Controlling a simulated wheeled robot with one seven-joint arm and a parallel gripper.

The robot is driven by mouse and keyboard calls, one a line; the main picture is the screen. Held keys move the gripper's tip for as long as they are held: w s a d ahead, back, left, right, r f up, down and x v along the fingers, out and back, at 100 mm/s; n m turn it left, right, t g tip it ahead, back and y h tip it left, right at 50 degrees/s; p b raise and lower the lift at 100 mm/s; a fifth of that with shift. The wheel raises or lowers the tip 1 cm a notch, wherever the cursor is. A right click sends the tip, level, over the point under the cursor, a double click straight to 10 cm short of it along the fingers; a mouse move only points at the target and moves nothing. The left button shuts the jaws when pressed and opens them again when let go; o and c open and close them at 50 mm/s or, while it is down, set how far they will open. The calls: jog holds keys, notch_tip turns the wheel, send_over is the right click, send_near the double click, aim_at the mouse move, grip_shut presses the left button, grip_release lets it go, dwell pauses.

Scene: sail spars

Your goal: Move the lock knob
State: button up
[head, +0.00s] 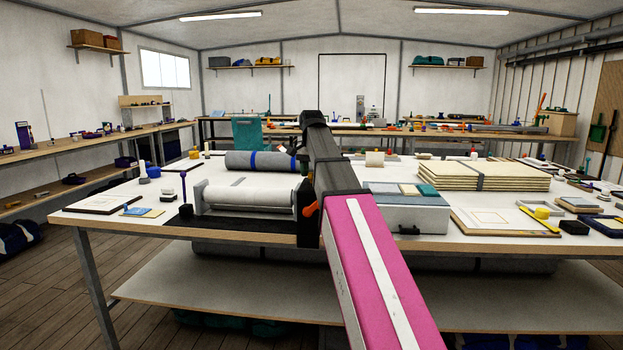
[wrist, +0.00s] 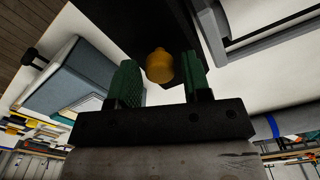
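The lock knob, a rounded orange-yellow knob (wrist: 159,66), shows in the wrist view against a black stand (wrist: 140,22). My gripper (wrist: 160,82) has two green fingers, one on each side of the knob. A narrow gap seems to show between the knob and each finger, so the gripper looks open.
A grey roll with a blue band (head: 258,161) lies behind the white roll. Right of my arm stand a blue-grey box (head: 405,212) and stacked boards (head: 470,175). The box is close to the left finger in the wrist view (wrist: 75,78).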

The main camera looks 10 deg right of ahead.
jog(key=c, duration=0.6)
jog(key=shift+r, duration=0.55)
jog(key=o, duration=1)
jog(key=shift+r, duration=0.1)
